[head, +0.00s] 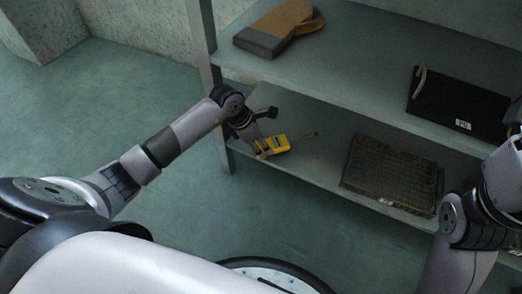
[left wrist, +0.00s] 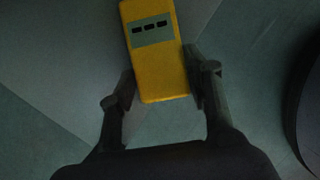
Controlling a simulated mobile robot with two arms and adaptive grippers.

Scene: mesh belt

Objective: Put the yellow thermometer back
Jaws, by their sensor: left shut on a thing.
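The yellow thermometer (head: 278,146) has a thin probe with a small tip pointing right in the head view. It is at the left front of the lower shelf (head: 322,165); whether it touches the shelf is unclear. My left gripper (head: 266,136) is shut on it. In the left wrist view, the thermometer's yellow body (left wrist: 160,75), with a grey display panel, stands between the two fingers of my left gripper (left wrist: 161,84).
A flat wire-mesh panel (head: 390,174) lies on the lower shelf to the right. The upper shelf (head: 345,65) holds a brown and grey block-like object (head: 272,30) and a black flat case (head: 452,103). A shelf post (head: 205,40) stands left. The lower shelf is clear between thermometer and mesh.

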